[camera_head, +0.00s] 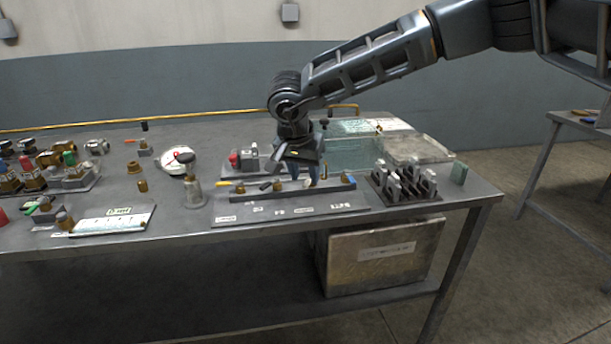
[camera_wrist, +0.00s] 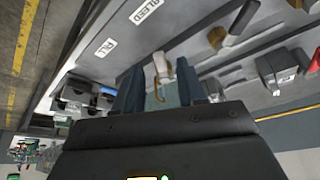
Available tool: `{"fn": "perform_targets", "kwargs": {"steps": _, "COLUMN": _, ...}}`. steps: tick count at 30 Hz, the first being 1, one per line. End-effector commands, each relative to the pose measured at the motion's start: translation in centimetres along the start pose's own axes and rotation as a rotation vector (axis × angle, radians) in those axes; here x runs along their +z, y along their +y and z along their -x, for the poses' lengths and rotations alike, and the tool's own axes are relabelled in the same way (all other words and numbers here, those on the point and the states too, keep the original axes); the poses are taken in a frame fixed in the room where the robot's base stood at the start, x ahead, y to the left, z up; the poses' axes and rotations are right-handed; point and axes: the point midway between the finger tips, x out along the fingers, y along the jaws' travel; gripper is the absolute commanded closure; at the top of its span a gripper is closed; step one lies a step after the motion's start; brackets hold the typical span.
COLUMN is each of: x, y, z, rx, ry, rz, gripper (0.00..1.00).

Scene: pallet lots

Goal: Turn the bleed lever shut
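The manifold plate (camera_head: 290,214) lies near the bench's front edge and carries a dark bar with several small levers and labels. In the wrist view a BLEED label (camera_wrist: 144,11) and a FILL label (camera_wrist: 108,47) show on the plate. My gripper (camera_head: 314,178) points down over the right part of the bar. In the wrist view its blue fingers (camera_wrist: 160,78) stand apart on either side of a pale lever (camera_wrist: 158,63) with a brass part. Gaps show beside the lever. Which label belongs to it is unclear, and its lower part is hidden.
A dark rack of upright grey pieces (camera_head: 405,186) stands right of the plate. A gauge (camera_head: 176,162) and a grey fitting (camera_head: 193,193) stand left. A glassy greenish box (camera_head: 355,153) lies behind. A yellow pipe (camera_head: 200,115) runs along the back.

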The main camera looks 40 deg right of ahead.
Motion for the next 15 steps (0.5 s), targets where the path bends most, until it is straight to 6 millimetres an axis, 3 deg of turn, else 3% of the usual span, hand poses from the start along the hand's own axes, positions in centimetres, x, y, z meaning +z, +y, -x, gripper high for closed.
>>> {"fn": "perform_targets", "kwargs": {"steps": 6, "x": 0.05, "y": 0.0, "z": -1.46, "rx": 0.0, "ry": -0.001, "rz": -0.001, "gripper": 0.6}}
{"fn": "perform_targets", "kwargs": {"steps": 13, "x": 0.05, "y": -0.01, "z": -1.55, "rx": -0.001, "ry": -0.001, "rz": -0.001, "gripper": 0.6}}
{"fn": "perform_targets", "kwargs": {"steps": 15, "x": 0.05, "y": -0.01, "z": -1.55, "rx": -0.001, "ry": -0.001, "rz": -0.001, "gripper": 0.65}}
